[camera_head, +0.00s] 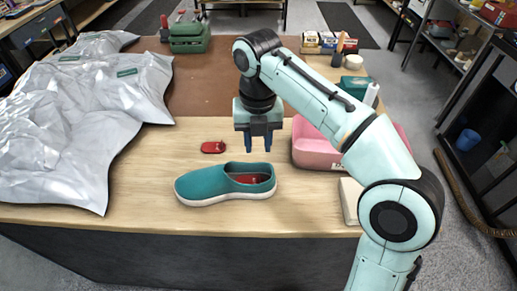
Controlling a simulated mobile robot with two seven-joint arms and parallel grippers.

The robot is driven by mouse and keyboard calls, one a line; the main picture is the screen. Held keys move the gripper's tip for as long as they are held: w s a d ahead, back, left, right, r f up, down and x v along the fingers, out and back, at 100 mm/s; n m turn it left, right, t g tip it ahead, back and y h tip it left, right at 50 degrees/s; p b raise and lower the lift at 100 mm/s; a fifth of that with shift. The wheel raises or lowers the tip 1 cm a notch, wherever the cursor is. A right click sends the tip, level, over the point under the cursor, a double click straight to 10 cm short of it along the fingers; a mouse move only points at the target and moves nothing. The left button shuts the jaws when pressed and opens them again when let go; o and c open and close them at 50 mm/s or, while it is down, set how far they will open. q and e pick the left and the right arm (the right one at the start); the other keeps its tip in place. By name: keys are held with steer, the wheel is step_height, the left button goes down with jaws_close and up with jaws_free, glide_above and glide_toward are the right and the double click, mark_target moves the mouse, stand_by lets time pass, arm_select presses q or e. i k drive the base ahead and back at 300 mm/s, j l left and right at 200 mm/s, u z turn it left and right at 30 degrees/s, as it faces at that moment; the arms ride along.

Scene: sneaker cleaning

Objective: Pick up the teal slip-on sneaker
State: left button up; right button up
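The teal slip-on sneaker (208,184) lies on the wooden tabletop near the front edge, toe to the left. It has a white sole, and its opening with a red inside (254,179) faces up at the right. My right gripper (259,143) points down above and just behind the heel end of the sneaker. My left gripper is not in view.
A small red object (213,147) lies behind the sneaker. A pink bin (318,154) and a cream block (350,200) stand right of it. Crumpled silver sheeting (75,120) covers the left. A green toolbox (189,37) stands at the back. Bare wood surrounds the sneaker.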

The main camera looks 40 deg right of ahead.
mark_target(204, 186)
steer(key=k, duration=1)
